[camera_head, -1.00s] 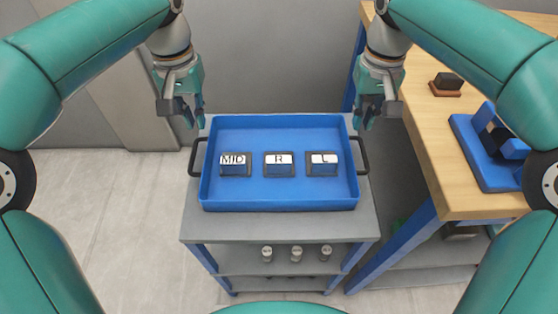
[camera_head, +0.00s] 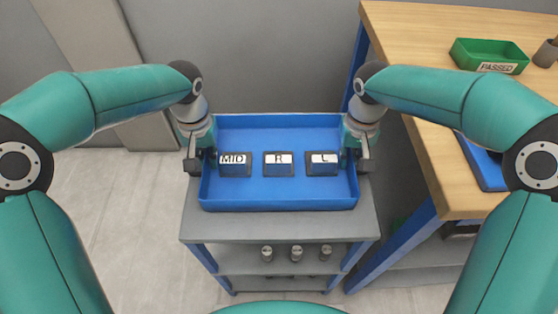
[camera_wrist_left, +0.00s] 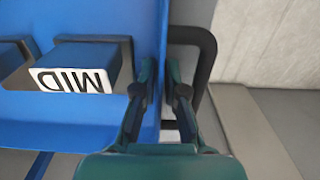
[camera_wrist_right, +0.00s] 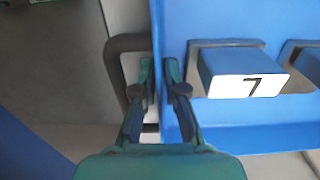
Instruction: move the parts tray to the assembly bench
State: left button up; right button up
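The blue parts tray (camera_head: 280,203) sits level on top of a grey cart (camera_head: 280,228). The fingertips are partly hidden in the head view.
The wooden-topped assembly bench (camera_head: 420,100) with blue legs stands to the right of the cart. A green bin marked PASSED (camera_head: 487,56) and a blue fixture (camera_head: 485,165) are on it. Small cylinders (camera_head: 296,254) stand on the cart's lower shelf.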

pick_arm(q)
grip_shut()
pick_arm(e)
grip_shut()
